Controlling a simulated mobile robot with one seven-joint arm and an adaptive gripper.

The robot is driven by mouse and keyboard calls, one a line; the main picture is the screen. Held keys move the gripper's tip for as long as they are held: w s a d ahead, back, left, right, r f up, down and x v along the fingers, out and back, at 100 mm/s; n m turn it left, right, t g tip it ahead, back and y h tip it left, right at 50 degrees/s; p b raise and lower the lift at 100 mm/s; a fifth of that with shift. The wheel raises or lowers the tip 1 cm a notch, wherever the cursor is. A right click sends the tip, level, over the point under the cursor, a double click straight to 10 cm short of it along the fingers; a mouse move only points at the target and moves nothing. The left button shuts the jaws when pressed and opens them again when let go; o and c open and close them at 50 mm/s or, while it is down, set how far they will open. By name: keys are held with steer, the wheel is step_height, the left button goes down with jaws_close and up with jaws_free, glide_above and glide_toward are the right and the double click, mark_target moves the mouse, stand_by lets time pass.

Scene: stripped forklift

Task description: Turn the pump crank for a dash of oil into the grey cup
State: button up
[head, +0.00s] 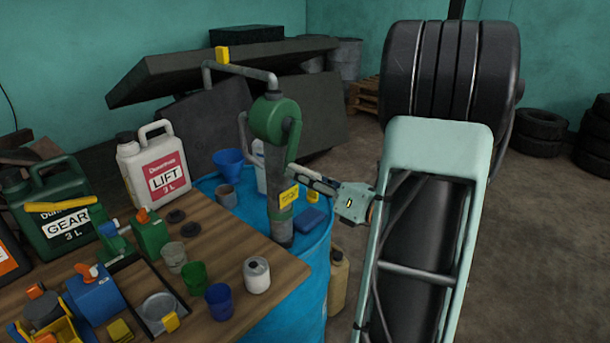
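A green-headed pump (273,120) stands upright on a blue drum (312,270), with a grey pipe running from its top to the back left. A green crank arm (293,138) hangs down the right side of its head. My gripper (294,172) reaches in from the right, its fingers close to the crank's lower end. Whether they touch or grip it is too small to tell. A grey cup (228,197) stands on the drum left of the pump, beside a blue funnel (229,160). Another greyish cup (174,257) stands on the wooden table. The cups' contents cannot be made out.
The wooden table (245,231) at front left holds a green cup (194,277), a blue cup (219,301), a white can (257,275) and several jugs, including a white LIFT jug (153,170). Dark panels (205,115) lean behind the pump.

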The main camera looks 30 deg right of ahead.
steer(key=shift+o, duration=0.8)
steer(key=shift+s+d, duration=0.1)
steer(key=shift+s, duration=0.1)
steer(key=v, duration=1.1)
steer(key=shift+s, duration=0.3)
stand_by(0.6)
